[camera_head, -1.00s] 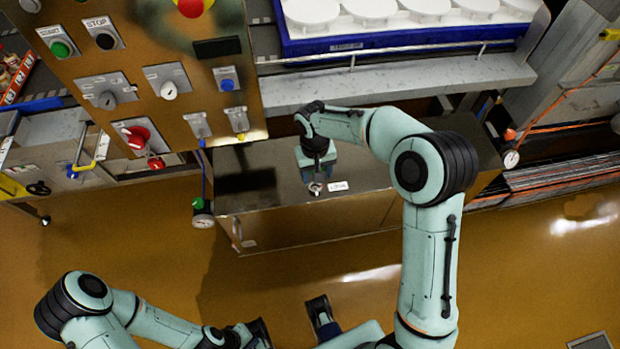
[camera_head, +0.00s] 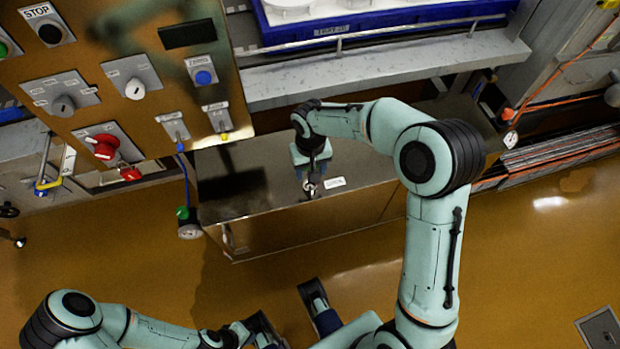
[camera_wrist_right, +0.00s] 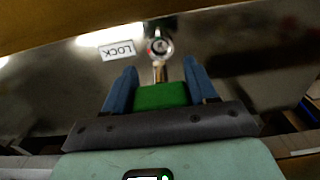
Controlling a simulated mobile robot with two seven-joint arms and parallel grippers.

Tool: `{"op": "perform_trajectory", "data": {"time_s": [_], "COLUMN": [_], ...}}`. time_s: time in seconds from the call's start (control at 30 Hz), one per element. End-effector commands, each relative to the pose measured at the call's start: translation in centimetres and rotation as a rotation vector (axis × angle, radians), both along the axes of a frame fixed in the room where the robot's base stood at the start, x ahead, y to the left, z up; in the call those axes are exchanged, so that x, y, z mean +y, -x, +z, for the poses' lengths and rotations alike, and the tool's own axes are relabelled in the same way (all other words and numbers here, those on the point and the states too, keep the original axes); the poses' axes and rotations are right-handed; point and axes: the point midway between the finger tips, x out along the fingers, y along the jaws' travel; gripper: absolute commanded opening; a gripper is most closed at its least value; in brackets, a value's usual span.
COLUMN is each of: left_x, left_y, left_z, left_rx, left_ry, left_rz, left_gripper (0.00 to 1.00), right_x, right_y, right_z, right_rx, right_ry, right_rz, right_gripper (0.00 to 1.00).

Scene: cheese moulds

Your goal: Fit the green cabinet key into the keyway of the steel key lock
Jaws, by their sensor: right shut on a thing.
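My right gripper (camera_wrist_right: 159,90) is shut on the green cabinet key (camera_wrist_right: 160,96), with a blue finger on each side of its green bow. The key's brass shaft points at the round steel key lock (camera_wrist_right: 159,46) and its end meets the lower edge of the lock in the right wrist view. I cannot tell whether the tip is inside the keyway. In the head view, the lock (camera_head: 309,186) is small on the steel bench top and the right gripper (camera_head: 311,176) hides the key. My left gripper (camera_head: 266,328) is low in the head view; its opening is unclear.
A white LOCK label (camera_wrist_right: 117,50) lies left of the lock in the right wrist view. A brass control panel (camera_head: 130,80) with knobs and a red switch stands at the upper left. A blue crate (camera_head: 380,22) sits behind on a grey ledge (camera_head: 390,62).

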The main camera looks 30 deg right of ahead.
Motion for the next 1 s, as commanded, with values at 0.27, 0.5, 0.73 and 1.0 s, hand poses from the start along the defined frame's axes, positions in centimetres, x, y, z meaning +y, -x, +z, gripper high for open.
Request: {"op": "perform_trajectory", "data": {"time_s": [0.27,0.5,0.73,1.0], "left_x": [0.0,0.0,0.0,0.0], "left_y": [-0.1,-0.3,-0.3,-0.5], "left_z": [-0.4,-0.8,-0.8,-0.9], "left_rx": [-0.005,-0.012,-0.012,-0.016], "left_ry": [-0.001,-0.001,-0.001,-0.003], "left_rz": [0.001,0.003,0.003,0.004], "left_gripper": [0.00,0.00,0.00,0.00], "right_x": [0.0,0.0,0.0,0.0], "right_y": [0.0,0.0,0.0,0.0], "right_z": [-2.4,-5.1,-5.1,-5.3], "right_rx": [0.002,-0.001,-0.002,-0.001], "right_ry": [0.000,0.000,0.000,0.000], "right_rz": [0.000,0.000,0.000,0.000], "right_gripper": [0.27,0.27,0.27,0.82]}}
